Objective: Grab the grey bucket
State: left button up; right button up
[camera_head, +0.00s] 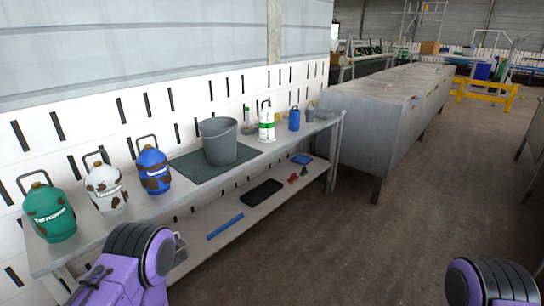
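The grey bucket (218,142) stands upright on a dark green mat (192,168) in the middle of the long grey table (118,221). My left arm shows as a purple and black link at the bottom left, in front of the table and apart from the bucket. My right arm shows as a purple and black link at the bottom right, over the floor. Nothing hides the bucket.
Green (50,213), white (105,188) and blue (153,170) canisters stand left of the bucket. A white-green canister (266,123) and a blue bottle (294,119) stand to its right. The lower shelf holds a black tray (262,192). Grey cabinets (368,124) adjoin the table's right end. The floor ahead is clear.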

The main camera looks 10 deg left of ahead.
aim_at(219, 134)
jog(key=z, duration=0.45)
jog(key=k, duration=0.2)
jog(key=u, duration=1.4)
jog(key=i, duration=1.5)
jog(key=z, duration=0.45)
